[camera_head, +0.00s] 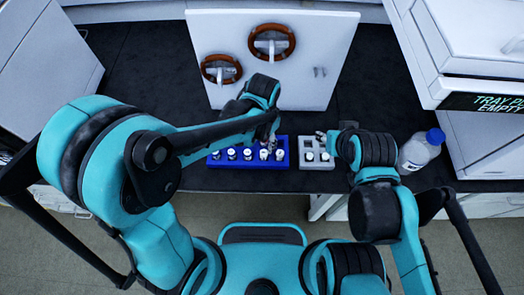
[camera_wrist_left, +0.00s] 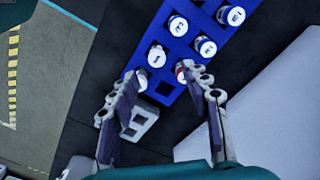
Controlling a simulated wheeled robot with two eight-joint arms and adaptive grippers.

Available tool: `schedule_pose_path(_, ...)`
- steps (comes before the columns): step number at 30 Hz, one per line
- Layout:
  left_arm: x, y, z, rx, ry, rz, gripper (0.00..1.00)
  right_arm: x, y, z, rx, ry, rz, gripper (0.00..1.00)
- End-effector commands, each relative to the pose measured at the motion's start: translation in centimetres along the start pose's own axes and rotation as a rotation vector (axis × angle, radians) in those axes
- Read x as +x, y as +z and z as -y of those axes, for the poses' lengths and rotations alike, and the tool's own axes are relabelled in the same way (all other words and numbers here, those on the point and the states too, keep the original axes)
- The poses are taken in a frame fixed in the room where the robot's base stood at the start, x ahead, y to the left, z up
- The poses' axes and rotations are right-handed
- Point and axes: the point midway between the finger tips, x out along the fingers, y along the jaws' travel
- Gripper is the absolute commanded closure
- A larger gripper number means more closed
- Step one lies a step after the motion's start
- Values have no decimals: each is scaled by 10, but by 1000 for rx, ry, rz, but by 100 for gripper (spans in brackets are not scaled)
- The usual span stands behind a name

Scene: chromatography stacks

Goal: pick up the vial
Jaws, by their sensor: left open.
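A blue rack (camera_head: 248,166) stands on the dark bench and holds several white-capped vials (camera_head: 231,154). My left gripper (camera_head: 270,141) is over the right part of this rack. In the left wrist view its fingers (camera_wrist_left: 160,76) are open and empty, pointing at the rack (camera_wrist_left: 181,48). A vial with a dark mark on its cap (camera_wrist_left: 157,56) is just beyond the fingertips. A vial with a red band (camera_wrist_left: 182,70) is close to the right finger. An empty square slot (camera_wrist_left: 165,88) lies between the fingers. My right gripper (camera_head: 326,139) is by the grey rack, its fingers mostly hidden.
A grey rack (camera_head: 316,166) with small vials stands right of the blue one; part of it shows behind the left finger. A white bottle with a blue cap (camera_head: 420,150) is at the right. A white panel with two brown rings (camera_head: 310,40) stands behind. Dark bench at left is clear.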

Motion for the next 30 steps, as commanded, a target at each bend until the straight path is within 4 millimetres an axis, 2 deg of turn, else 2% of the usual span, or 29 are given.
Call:
schedule_pose_path(11, 38, -1, -3, 13, 3, 9, 52, 13, 9, 0, 0, 0, 0, 60)
schedule_pose_path(19, 78, 2, -4, 12, 3, 8, 52, 30, 22, 0, 0, 0, 0, 60)
schedule_pose_path(27, 81, 2, -4, 12, 4, 7, 52, 30, 22, 0, 0, 0, 0, 60)
schedule_pose_path(29, 81, 2, -4, 12, 4, 7, 66, 30, 22, 0, 0, 0, 0, 60)
schedule_pose_path(30, 81, 2, -4, 12, 4, 7, 76, 30, 22, 0, 0, 0, 0, 60)
